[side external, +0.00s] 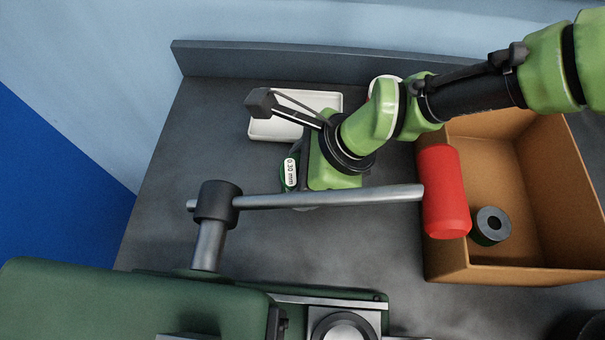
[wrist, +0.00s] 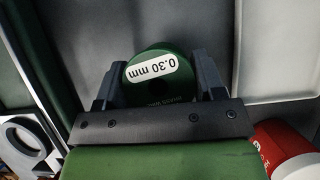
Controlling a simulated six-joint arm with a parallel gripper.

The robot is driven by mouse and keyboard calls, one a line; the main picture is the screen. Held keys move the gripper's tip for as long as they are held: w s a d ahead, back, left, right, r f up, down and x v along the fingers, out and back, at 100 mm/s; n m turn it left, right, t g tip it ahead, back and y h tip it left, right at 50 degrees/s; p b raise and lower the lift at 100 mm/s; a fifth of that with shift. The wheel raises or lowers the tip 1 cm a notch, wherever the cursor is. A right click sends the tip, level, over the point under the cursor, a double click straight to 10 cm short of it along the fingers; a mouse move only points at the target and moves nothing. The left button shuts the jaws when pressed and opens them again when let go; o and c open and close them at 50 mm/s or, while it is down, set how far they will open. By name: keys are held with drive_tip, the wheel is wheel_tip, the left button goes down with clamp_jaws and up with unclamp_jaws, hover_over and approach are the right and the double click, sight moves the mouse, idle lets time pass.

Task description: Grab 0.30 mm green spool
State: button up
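The green spool with the white "0.30 mm" label (wrist: 150,69) is between the two fingers of my gripper (wrist: 158,70) in the wrist view. The fingers flank it closely on the left and right; whether both press on it is not clear. In the side view, the labelled spool (side external: 291,173) shows at the left of my gripper's green body, partly hidden by it. It is over or on the grey bench; its height is not clear. The fingertips are mostly hidden there.
A metal bar with a red handle (side external: 445,190) crosses just in front of my gripper and the spool. An open cardboard box (side external: 520,265) with a dark spool (side external: 491,226) stands at right. A white tray (side external: 262,130) lies behind. Green machinery (side external: 130,300) fills the front.

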drive_tip(key=c, duration=0.4)
wheel_tip(320, 180, up, 10)
drive_tip(key=shift+r, duration=0.1)
drive_tip(key=shift+c, duration=0.2)
